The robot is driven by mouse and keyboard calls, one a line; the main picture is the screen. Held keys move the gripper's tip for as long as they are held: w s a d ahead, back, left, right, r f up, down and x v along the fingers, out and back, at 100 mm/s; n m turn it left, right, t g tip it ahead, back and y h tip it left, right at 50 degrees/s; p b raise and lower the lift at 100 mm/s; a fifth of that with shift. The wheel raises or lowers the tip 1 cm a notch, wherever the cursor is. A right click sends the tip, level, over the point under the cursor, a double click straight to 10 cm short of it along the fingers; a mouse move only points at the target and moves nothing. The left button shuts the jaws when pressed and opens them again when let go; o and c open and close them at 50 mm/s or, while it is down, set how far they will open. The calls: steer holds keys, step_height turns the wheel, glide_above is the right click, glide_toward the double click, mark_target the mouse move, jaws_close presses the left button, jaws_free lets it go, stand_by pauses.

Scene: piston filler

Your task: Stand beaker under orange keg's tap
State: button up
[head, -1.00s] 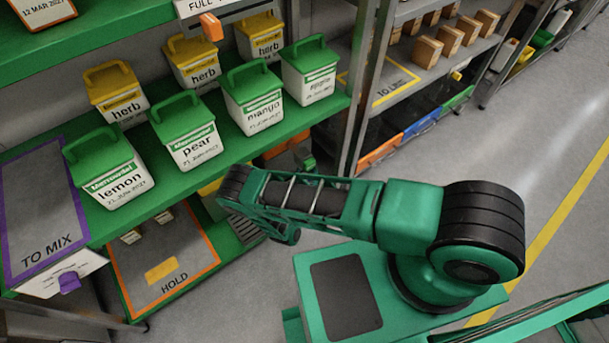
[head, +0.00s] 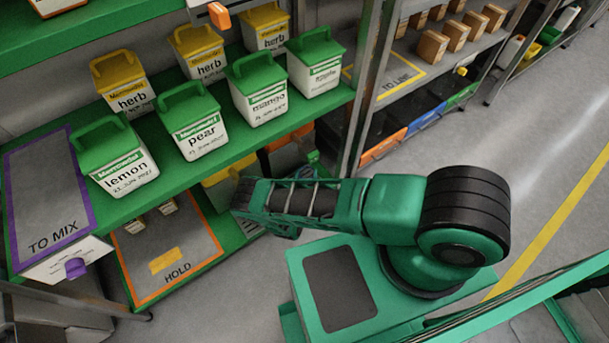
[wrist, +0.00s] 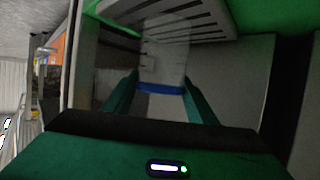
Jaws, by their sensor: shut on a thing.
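In the wrist view my gripper (wrist: 160,82) has its two green fingers closed on a clear beaker (wrist: 163,65). The beaker is see-through and faint, with a blue band (wrist: 160,88) between the fingers. A slatted grey panel lies beyond it. In the head view my arm reaches left toward the lower shelf level, and the gripper and beaker are hidden there.
Lidded tubs, such as the lemon tub (head: 118,160), stand on the green shelf above my forearm. A HOLD mat (head: 190,248) lies on a lower level. A steel upright (head: 366,90) stands right of the tubs. Floor (head: 530,150) at right is clear.

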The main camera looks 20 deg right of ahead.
steer(key=shift+d+f, duration=0.1)
steer(key=o, duration=1.4)
steer(key=shift+c, duration=0.2)
steer(key=v, duration=1.2)
